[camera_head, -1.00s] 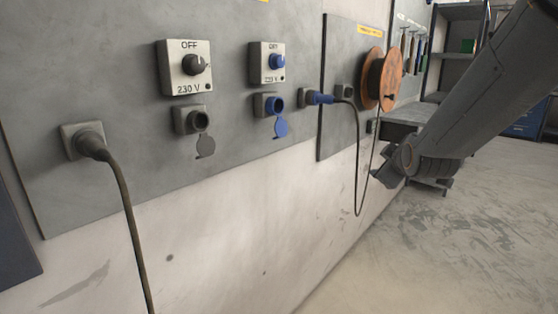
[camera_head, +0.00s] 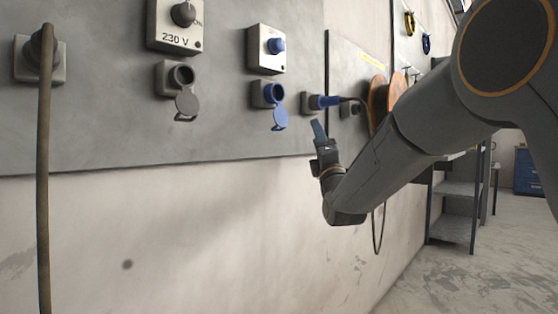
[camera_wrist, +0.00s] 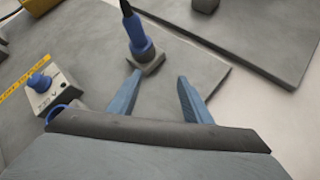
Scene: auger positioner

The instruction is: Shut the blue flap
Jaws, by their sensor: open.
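The blue flap (camera_head: 280,119) hangs open below its blue-rimmed socket (camera_head: 273,94) on the grey wall panel in the head view. In the wrist view only part of the blue socket (camera_wrist: 57,110) shows at the left, and the flap is hidden behind my gripper's body. My gripper (camera_head: 319,132) is right of the flap and a little lower in the head view, apart from it. In the wrist view, my gripper's two blue fingers (camera_wrist: 159,79) are spread with nothing between them.
A blue plug (camera_head: 323,101) with a cable sits in a socket right of the blue flap. A grey flap (camera_head: 186,104) hangs open at the left. A switch box (camera_head: 267,48) is above the blue socket. The wall below the panel is clear.

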